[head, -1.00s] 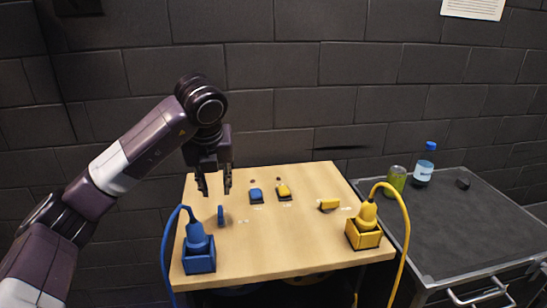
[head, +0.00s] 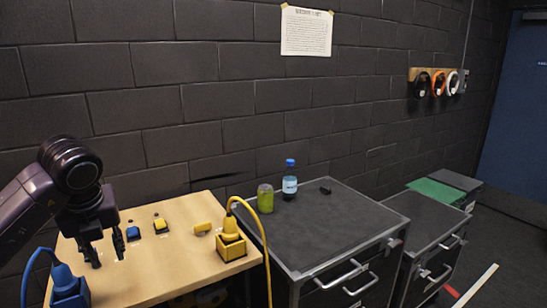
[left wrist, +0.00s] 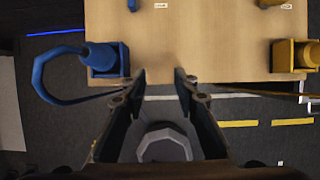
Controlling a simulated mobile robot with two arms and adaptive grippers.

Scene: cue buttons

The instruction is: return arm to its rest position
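My left gripper (head: 107,258) is open and empty, above the left part of the wooden table (head: 180,265). In the left wrist view its two fingers (left wrist: 160,74) stand apart with nothing between them. A blue button (head: 133,232) and a yellow button (head: 160,223) sit side by side toward the table's back edge. A yellow piece (head: 203,228) lies to their right. A blue plug in a blue box (head: 70,291) is at the front left; the box also shows in the left wrist view (left wrist: 108,62). My right gripper is not in view.
A yellow plug with a cable stands in a yellow box (head: 231,247) on the table's right. A dark cabinet (head: 330,230) to the right carries a green can (head: 265,198) and a blue-capped bottle (head: 289,181). A brick wall (head: 220,90) is behind.

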